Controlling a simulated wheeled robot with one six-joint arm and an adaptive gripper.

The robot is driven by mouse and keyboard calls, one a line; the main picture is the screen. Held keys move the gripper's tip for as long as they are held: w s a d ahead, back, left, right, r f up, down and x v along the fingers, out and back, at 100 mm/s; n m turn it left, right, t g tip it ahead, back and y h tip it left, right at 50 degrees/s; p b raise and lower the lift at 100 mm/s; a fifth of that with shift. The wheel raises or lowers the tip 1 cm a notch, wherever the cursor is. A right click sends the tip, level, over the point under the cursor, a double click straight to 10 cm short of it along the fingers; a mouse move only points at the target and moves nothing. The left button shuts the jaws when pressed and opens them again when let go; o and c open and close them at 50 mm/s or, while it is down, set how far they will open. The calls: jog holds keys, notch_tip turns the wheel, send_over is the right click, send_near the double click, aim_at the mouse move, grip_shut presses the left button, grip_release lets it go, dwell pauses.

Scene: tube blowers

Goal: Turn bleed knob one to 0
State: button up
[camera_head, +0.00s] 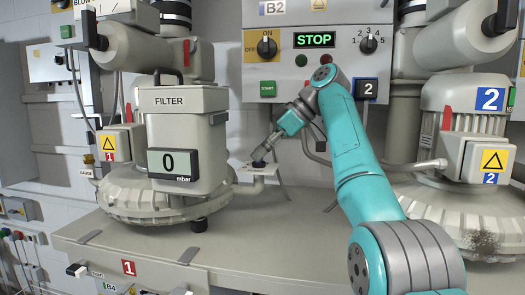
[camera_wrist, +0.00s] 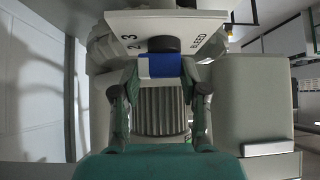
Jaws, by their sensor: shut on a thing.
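The bleed knob (camera_head: 259,163) is a small dark knob on a pale plate (camera_head: 240,170) at the pipe right of the filter unit. In the wrist view the knob shows as a black round part with a blue part (camera_wrist: 161,66) in front, under a plate (camera_wrist: 120,32) marked BLEED, with 2 and 3 readable. My gripper (camera_head: 266,150) reaches down to it from the right. Its two fingers lie on either side of the blue part, shut on the knob. The knob's pointer and exact setting cannot be read.
The filter unit (camera_head: 188,128) with a display (camera_head: 175,163) reading 0 mbar stands left of my gripper. A control panel (camera_head: 290,48) showing STOP is behind. Blower two (camera_head: 465,115) is at right. The bench front (camera_head: 165,245) is largely clear.

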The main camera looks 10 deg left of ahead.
jog(key=shift+w+r+n+g, duration=0.2)
jog(key=shift+n+g, duration=0.1)
jog(key=shift+n, duration=0.3)
jog(key=shift+s+f+n, duration=0.1)
jog(key=shift+f+n, duration=0.05)
jog(key=shift+n, duration=0.15)
jog(key=o, duration=1.1)
jog(key=shift+o, duration=0.2)
jog(key=shift+f+m, duration=0.1)
jog(key=shift+m, duration=0.3)
jog(key=shift+m+t, duration=0.5)
jog(key=shift+m, duration=0.1)
